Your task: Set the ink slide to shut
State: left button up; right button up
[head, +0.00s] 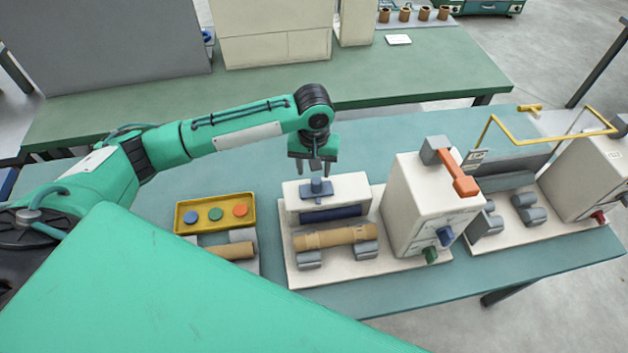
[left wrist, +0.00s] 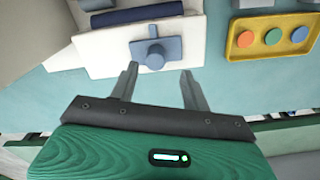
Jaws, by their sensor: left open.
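The ink slide (head: 316,188) is a blue-grey plate with a raised knob on top of the white ink box (head: 352,187). The slide also shows in the left wrist view (left wrist: 149,55), with its knob near the top centre. A dark blue roller (head: 330,215) sits in the front of the box. My left gripper (head: 318,168) hangs pointing down just above and behind the slide. In the left wrist view its two fingers (left wrist: 158,72) are spread apart with nothing between them. The fingertips look short of the knob. My right gripper is not in view.
A tan tube (head: 335,237) lies on grey rollers in front of the box. A white housing with an orange lever (head: 457,175) stands to the right. A yellow tray (head: 214,213) with coloured discs sits to the left. A yellow rail (head: 545,138) rises at far right.

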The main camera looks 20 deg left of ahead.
aim_at(313, 182)
pick_arm(q)
notch_tip(313, 182, up, 7)
jog(key=b, duration=0.1)
jog(key=shift+r, duration=0.2)
jog(key=shift+s+f, duration=0.1)
dwell(0.4)
